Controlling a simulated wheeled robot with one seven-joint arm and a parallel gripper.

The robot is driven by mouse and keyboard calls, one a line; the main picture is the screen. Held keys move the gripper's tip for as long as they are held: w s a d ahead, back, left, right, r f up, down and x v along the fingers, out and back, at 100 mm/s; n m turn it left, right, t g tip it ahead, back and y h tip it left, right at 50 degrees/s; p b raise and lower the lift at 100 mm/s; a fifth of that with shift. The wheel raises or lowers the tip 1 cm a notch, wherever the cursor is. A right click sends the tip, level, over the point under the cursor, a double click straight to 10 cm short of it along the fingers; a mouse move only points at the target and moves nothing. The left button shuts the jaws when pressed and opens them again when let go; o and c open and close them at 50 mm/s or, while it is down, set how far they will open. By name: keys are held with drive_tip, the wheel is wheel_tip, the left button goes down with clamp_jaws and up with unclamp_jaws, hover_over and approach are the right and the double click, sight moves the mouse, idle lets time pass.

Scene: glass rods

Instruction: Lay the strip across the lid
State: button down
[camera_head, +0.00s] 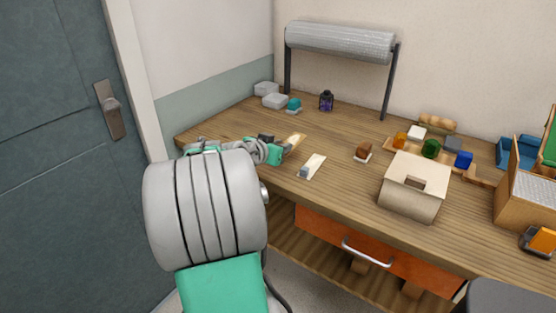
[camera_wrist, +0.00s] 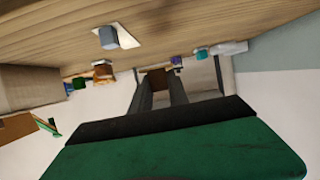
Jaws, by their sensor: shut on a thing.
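My gripper (camera_head: 280,150) is at the left part of the wooden table, beyond my grey arm. It is shut on a pale tan strip (camera_head: 294,142), which shows beyond the fingers. In the wrist view the strip is a small brown patch (camera_wrist: 157,78) between the two dark fingers; most of it is hidden. A cardboard box (camera_head: 410,199) stands at the front right of the table, with a pale top (camera_head: 418,167) that has a dark notch. Whether that top is the lid I cannot tell. My gripper is well left of the box and apart from it.
A cream card (camera_head: 316,162) with a grey block (camera_head: 304,172) lies just right of my gripper. A brown block (camera_head: 364,150) stands beside the box. Coloured pieces lie on a wooden tray (camera_head: 480,176). A purple bottle (camera_head: 326,100) stands below the roll (camera_head: 340,42).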

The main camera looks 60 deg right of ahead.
drive_tip(key=w+d+f, duration=0.1)
drive_tip(key=f, duration=0.2)
drive_tip(key=w+d+f, duration=0.1)
drive_tip(key=f, duration=0.1)
drive_tip(key=shift+w+d, duration=0.3)
drive_tip(key=shift+d, duration=0.05)
wheel_tip(320, 180, down, 3)
drive_tip(key=shift+w+d, duration=0.1)
drive_tip(key=shift+d, duration=0.05)
drive_tip(key=shift+f+b, duration=0.15)
drive_tip(key=shift+b, duration=0.25)
drive_tip(key=c, duration=1.3)
unclamp_jaws()
drive_tip(key=shift+o, duration=0.2)
